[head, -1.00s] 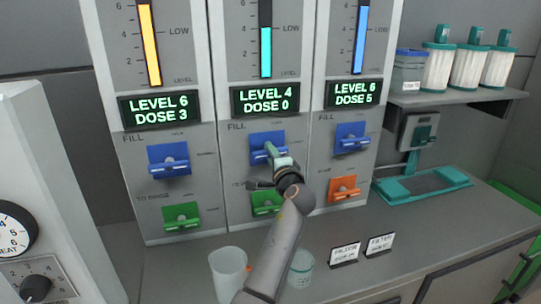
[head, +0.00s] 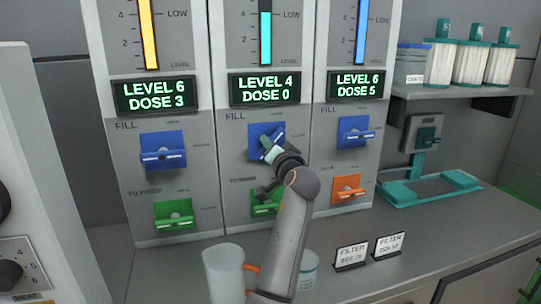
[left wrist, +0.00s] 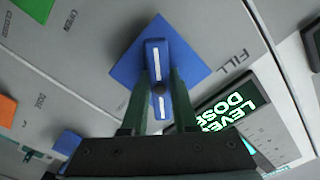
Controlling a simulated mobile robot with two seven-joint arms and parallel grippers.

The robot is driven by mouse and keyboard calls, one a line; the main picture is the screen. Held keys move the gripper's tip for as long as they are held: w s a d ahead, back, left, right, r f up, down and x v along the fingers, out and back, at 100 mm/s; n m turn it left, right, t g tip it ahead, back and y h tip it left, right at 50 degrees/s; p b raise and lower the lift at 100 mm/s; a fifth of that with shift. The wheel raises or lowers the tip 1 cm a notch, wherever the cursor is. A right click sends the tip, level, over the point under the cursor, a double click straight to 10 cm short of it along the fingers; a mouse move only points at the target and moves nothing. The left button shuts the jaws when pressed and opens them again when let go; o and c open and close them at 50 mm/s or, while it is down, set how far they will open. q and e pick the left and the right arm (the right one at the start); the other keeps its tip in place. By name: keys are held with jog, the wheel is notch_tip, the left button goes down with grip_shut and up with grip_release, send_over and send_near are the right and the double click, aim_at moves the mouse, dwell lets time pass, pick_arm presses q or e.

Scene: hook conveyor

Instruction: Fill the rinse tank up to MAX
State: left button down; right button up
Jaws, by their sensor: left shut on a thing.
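The middle panel has a display (head: 264,90) reading LEVEL 4, DOSE 0. Above it, a teal level column (head: 265,38) stands below the LOW mark. Its blue FILL valve (head: 257,130) is partly hidden by my left gripper (head: 268,148) in the head view. In the left wrist view, the fingers (left wrist: 160,98) are shut on the white-striped handle (left wrist: 154,55) of this blue valve. The green valve (head: 263,207) below is partly hidden by my arm. The MAX mark and my right gripper are out of view.
The left panel display (head: 156,94) reads LEVEL 6, DOSE 3; the right one (head: 355,85) reads LEVEL 6, DOSE 5. A clear pitcher (head: 224,272) and a cup (head: 308,272) stand close to my forearm. Two label cards (head: 351,256) stand on the counter.

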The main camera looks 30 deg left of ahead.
pick_arm(q)
jog(key=shift+f+n+b, duration=0.1)
jog(key=shift+n+b, duration=0.3)
jog(key=shift+n, duration=0.2)
jog(key=shift+n+b, duration=0.3)
jog(key=shift+n, duration=0.4)
jog(key=c, duration=0.7)
grip_release()
